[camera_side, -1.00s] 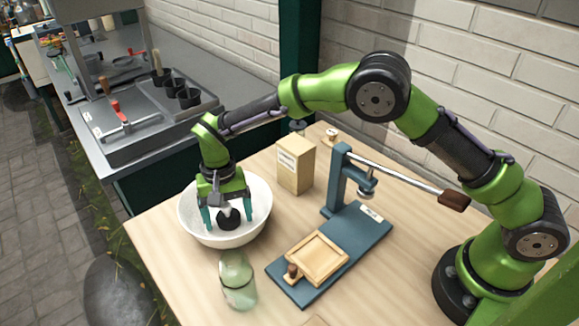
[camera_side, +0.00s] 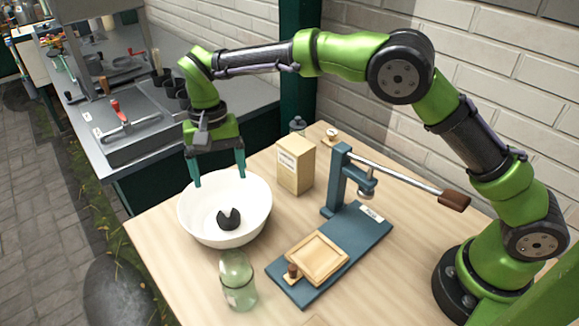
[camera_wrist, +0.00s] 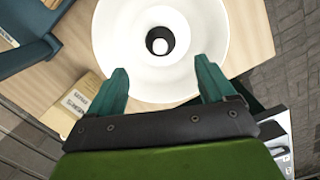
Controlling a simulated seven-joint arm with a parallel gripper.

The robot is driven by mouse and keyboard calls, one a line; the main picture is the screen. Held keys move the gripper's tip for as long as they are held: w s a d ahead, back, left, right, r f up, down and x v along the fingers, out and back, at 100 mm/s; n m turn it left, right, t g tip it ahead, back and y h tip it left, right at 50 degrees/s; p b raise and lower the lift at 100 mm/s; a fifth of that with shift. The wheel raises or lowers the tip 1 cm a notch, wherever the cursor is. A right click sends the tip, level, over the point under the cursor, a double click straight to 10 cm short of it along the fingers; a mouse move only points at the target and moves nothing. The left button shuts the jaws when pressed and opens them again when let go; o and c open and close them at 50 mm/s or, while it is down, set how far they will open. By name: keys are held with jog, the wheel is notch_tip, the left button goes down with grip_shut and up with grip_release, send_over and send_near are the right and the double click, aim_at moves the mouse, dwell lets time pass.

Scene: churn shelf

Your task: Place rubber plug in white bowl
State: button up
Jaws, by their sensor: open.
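The white bowl (camera_side: 249,195) stands on the wooden table near its left edge. The black rubber plug (camera_side: 229,219) lies inside the bowl, on its bottom, and touches nothing of mine. It also shows in the wrist view as a dark ring with a pale centre (camera_wrist: 159,41), inside the bowl (camera_wrist: 112,45). My gripper (camera_side: 220,182) is open and empty above the back part of the bowl, clear of the plug. In the wrist view my gripper's two teal fingers (camera_wrist: 162,82) are spread wide apart.
A cardboard box (camera_side: 295,165) stands right of the bowl. A blue press (camera_side: 345,240) with a long lever and a wooden frame is further right. A green glass jar (camera_side: 237,280) stands in front of the bowl. A grey counter lies beyond the table.

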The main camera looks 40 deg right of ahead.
jog(key=s+d+r+t+y, duration=0.25)
jog(key=s+d+r, duration=0.45)
jog(key=d+r, duration=0.55)
jog(key=s+d+t, duration=0.3)
jog(key=s+d, duration=0.1)
jog(key=s, duration=0.4)
jog(key=s+d+t+h, duration=0.1)
jog(key=s+d+t, duration=0.2)
jog(key=s+d, duration=0.2)
jog(key=s+f, duration=0.1)
jog(key=s, duration=0.2)
jog(key=shift+s+n, duration=0.25)
jog(key=shift+n, duration=0.15)
